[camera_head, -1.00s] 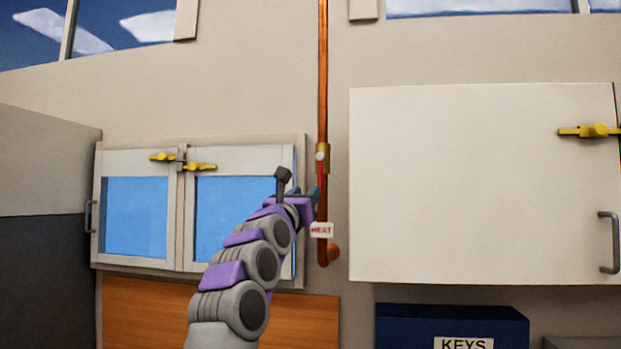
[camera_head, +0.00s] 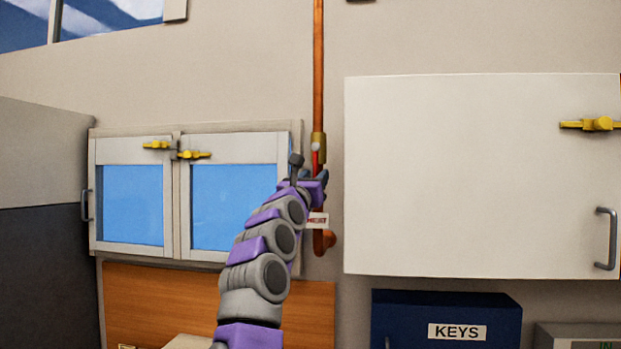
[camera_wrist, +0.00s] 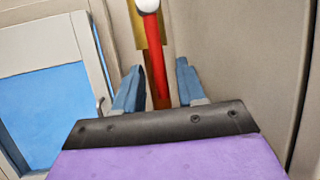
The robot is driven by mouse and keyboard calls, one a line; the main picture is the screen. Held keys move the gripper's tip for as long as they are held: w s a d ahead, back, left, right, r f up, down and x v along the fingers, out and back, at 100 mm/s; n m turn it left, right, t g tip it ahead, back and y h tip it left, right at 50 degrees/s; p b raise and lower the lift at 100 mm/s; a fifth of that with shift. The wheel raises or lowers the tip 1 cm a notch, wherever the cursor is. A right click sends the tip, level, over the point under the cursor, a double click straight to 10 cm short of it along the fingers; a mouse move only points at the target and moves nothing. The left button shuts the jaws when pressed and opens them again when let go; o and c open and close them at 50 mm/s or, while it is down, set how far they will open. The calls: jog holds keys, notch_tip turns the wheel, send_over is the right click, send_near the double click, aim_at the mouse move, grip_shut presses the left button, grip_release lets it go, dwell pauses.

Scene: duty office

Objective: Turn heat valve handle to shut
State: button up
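The heat valve's red handle (camera_wrist: 153,55) hangs down along the copper pipe from a white pivot (camera_wrist: 147,5) on the brass valve body. In the head view the brass valve body (camera_head: 318,145) sits on the vertical pipe, with a white HEAT tag (camera_head: 317,220) below it, partly covered by my arm. My gripper (camera_wrist: 157,82) is open, its two blue fingers apart, with the lower part of the red handle showing between them in the wrist view. I cannot tell whether either finger touches the handle. In the head view my gripper (camera_head: 320,176) is just below the valve body.
A white cabinet (camera_head: 480,180) with a yellow latch stands close to the right of the pipe. A glazed cabinet (camera_head: 180,195) is to the left. A blue KEYS box (camera_head: 400,315) is below right. The copper pipe (camera_head: 318,60) runs up the wall.

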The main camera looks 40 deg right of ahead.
jog(key=shift+d, duration=0.35)
jog(key=shift+c, duration=1.5)
jog(key=shift+w+a, duration=0.15)
jog(key=shift+a, duration=0.15)
grip_shut()
jog(key=shift+a+r, duration=0.1)
jog(key=shift+a, duration=0.05)
